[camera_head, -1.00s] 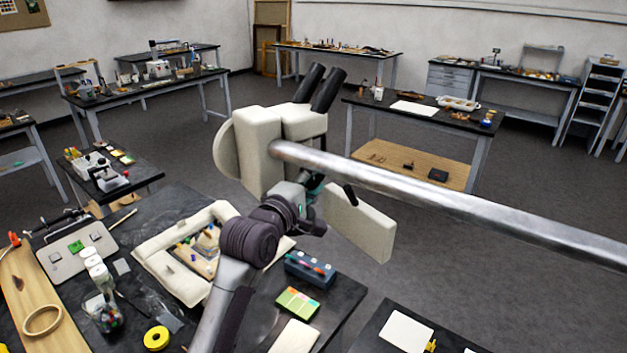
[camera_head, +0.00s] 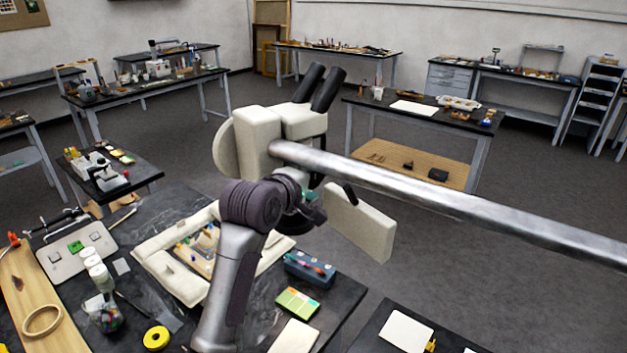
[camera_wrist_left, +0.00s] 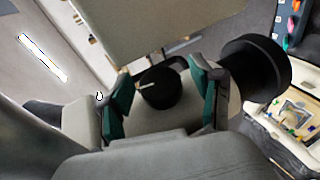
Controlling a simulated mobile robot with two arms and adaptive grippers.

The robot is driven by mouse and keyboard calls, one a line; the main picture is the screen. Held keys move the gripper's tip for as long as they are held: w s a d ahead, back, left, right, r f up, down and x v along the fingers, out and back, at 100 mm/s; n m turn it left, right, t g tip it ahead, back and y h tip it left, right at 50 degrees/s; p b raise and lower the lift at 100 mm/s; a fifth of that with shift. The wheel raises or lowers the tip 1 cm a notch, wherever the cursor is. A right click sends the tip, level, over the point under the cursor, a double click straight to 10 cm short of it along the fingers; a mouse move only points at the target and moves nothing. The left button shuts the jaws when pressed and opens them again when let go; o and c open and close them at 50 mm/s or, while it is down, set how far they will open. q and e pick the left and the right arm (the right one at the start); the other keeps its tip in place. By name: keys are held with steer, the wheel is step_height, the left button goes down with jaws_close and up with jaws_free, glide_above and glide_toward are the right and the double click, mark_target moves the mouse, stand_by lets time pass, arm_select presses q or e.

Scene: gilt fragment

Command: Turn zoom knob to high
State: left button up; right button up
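The microscope (camera_head: 262,132) has a cream body and black eyepieces, and hangs on a thick metal boom over the bench. In the left wrist view its black round zoom knob (camera_wrist_left: 160,88) with a pale pointer line sits between my left gripper's (camera_wrist_left: 162,92) two teal-padded fingers. The fingers are spread with a gap on each side of the knob. In the head view my left gripper (camera_head: 308,200) is below the microscope head, mostly hidden by its own wrist, and the knob is hidden there. My right gripper is not in view.
The metal boom (camera_head: 450,200) runs right from the microscope. A cream panel (camera_head: 360,222) hangs beside the gripper. Below are a padded frame (camera_head: 165,275), a blue tool holder (camera_head: 310,270) and a yellow tape roll (camera_head: 156,338). A black objective barrel (camera_wrist_left: 258,70) is close to the fingers.

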arm_select(q)
steer(key=s+a, duration=0.5)
steer(key=s, duration=0.7)
steer(key=shift+a+r, duration=0.15)
steer(key=shift+a, duration=0.25)
